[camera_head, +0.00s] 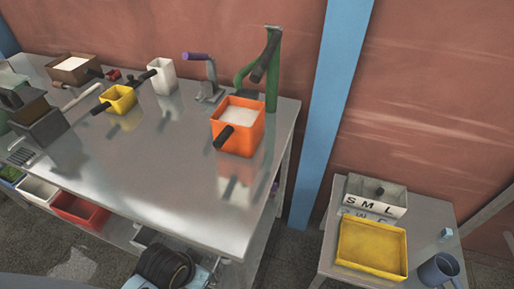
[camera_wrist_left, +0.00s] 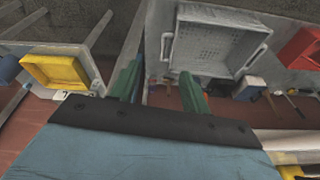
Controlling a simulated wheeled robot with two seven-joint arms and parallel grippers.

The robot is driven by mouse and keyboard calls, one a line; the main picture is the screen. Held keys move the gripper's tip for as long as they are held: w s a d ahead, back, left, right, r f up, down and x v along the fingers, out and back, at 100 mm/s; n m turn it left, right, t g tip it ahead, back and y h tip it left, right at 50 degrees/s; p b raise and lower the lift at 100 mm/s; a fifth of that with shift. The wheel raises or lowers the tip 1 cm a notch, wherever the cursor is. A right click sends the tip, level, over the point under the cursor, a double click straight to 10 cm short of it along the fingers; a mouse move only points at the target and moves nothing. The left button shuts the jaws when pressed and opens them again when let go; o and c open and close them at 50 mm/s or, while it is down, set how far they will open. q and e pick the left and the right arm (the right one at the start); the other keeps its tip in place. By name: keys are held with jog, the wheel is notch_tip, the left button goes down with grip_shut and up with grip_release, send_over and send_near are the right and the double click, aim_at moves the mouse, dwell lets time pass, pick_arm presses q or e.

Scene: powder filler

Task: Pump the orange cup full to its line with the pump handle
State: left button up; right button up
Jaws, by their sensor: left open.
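The orange cup (camera_head: 250,141) stands upright near the right end of the metal table, with its black handle (camera_head: 223,137) pointing to the front left. White powder shows inside it; I cannot make out a fill line. My right gripper is not seen.
A purple-handled metal device (camera_head: 207,80), white cup (camera_head: 161,77), yellow cup (camera_head: 119,98) and brown box (camera_head: 73,68) stand on the table. The table's front middle is clear. A small side table at right holds a yellow tray (camera_head: 372,246), a letter-marked box (camera_head: 375,199) and a blue mug (camera_head: 438,272).

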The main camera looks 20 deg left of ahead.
pick_arm(q)
jog(key=w+v, duration=0.1)
jog(key=v, duration=0.8)
jog(key=w+r+t, duration=0.1)
jog(key=w, duration=0.2)
jog(key=w+r+n+t, duration=0.1)
jog(key=w+t, duration=0.1)
jog(key=w, duration=0.2)
jog(key=w+r+t, duration=0.1)
jog(key=w+r, duration=0.1)
jog(key=w, duration=0.1)
jog(key=shift+w+d+t, duration=0.1)
jog(key=shift+w+t, duration=0.2)
jog(key=shift+w, duration=0.1)
jog(key=w+r+n+t, duration=0.1)
jog(key=w+r+t, duration=0.3)
jog(key=w+r, duration=0.3)
jog(key=n+t+h, duration=0.1)
jog(key=t, duration=0.5)
send_near(260, 71)
jog(key=w, duration=0.4)
jog(key=w+f, duration=0.1)
jog(key=w, duration=0.7)
jog(key=shift+f, duration=0.15)
grip_shut()
